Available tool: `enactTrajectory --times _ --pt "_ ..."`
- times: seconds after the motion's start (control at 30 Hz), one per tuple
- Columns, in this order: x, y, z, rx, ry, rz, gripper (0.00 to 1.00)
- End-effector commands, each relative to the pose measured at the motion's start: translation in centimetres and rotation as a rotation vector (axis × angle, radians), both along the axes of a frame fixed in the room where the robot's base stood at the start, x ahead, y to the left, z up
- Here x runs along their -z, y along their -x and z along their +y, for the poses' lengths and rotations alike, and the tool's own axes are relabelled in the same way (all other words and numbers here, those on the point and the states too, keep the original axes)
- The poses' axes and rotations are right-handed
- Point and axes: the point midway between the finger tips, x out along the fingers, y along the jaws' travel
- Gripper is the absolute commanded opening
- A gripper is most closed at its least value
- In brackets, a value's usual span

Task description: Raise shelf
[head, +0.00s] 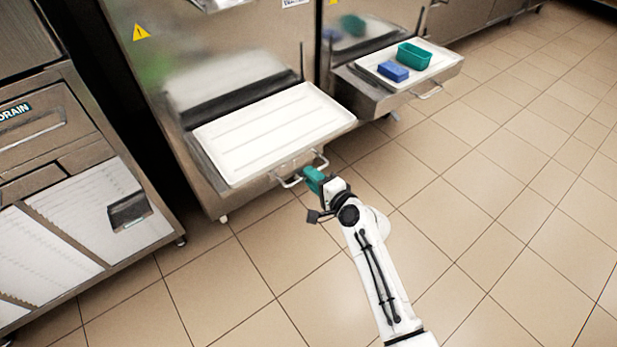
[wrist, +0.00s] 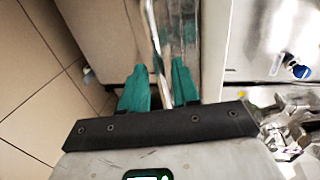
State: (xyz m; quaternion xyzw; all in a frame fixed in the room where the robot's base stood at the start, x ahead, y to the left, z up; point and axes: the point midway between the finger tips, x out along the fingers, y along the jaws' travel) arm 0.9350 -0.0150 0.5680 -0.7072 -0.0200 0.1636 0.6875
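The shelf is a pull-out metal ledge with a white ribbed tray (head: 270,132) on the front of the left freezer, low down. A looped metal handle (head: 290,183) sticks out from its front edge. Contact on the far side of the bar is hidden.
A second shelf (head: 440,74) on the right freezer holds a blue block (head: 393,71) and a green container (head: 413,56). A cabinet marked DRAIN (head: 35,130) stands at the left. The tiled floor (head: 500,200) is clear in front and to the right.

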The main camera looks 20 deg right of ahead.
Motion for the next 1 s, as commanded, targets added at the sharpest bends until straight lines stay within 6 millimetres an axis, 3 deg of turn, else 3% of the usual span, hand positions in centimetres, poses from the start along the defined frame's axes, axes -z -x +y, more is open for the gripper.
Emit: enactTrajectory --times 0.2,0.53,0.87,1.0 --pt "0.5 -1.8 0.5 0.000 0.000 0.000 0.30" --pt "0.5 -2.1 0.6 0.000 0.001 0.001 0.30" --pt "0.5 -2.1 0.6 0.000 0.001 0.001 0.00" --pt "0.5 -2.1 0.5 0.000 0.001 0.001 0.00"
